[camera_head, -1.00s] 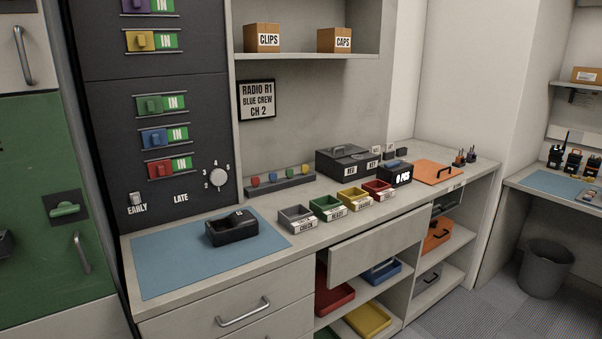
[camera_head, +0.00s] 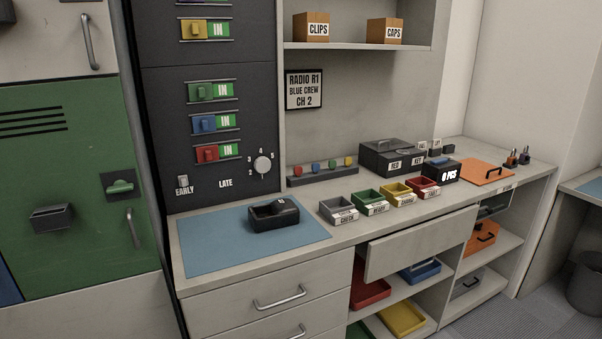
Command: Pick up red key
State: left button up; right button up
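A dark lidded box (camera_head: 380,150) with a handle on top stands at the back of the counter, and its front labels appear to read "RED" and "KEY". Its lid looks shut, so its inside is hidden. No loose red key is clearly visible. A grey rack (camera_head: 325,178) left of the box carries small red, blue, green and yellow pieces. Its red piece (camera_head: 298,170) is at the left end; I cannot tell whether it is a key. Neither of my grippers is in view.
Grey, green, yellow and red trays line the counter, the grey tray (camera_head: 338,211) leftmost. A black holder (camera_head: 273,216) sits on the blue mat (camera_head: 215,247). A drawer front (camera_head: 420,243) juts out below. An orange board (camera_head: 487,171) lies at right.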

aim_at(297, 169)
jog(key=i+l+u, duration=0.1)
jog(key=l, duration=0.25)
jog(key=i+l+u, duration=0.1)
jog(key=i+l, duration=0.25)
jog(key=i+l+u, duration=0.1)
jog(key=l, duration=0.25)
jog(key=i, duration=0.05)
